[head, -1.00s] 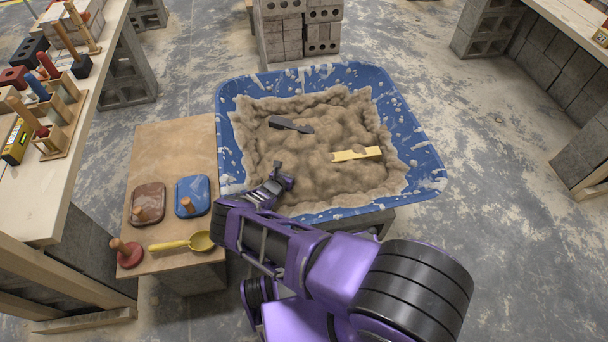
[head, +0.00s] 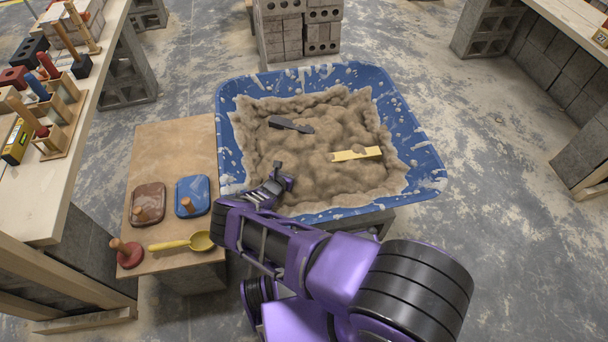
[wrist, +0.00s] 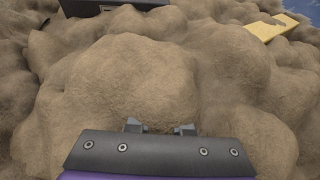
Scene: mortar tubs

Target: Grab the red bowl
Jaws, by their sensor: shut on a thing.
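I see no red bowl in either view. A blue tub (head: 411,135) full of lumpy brown mortar (head: 330,120) stands in the middle. My gripper (head: 281,180) is low at the tub's near left part, against the mortar. In the wrist view my two fingertips (wrist: 160,128) stand apart at the foot of a mortar lump (wrist: 135,85). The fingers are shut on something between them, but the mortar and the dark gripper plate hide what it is.
A dark object (head: 290,125) and a yellow piece (head: 357,154) lie half sunk in the mortar. Left of the tub, a low board (head: 175,150) holds a brown float (head: 148,203), a blue float (head: 192,197), a red round tool (head: 129,254) and a yellow scoop (head: 182,244).

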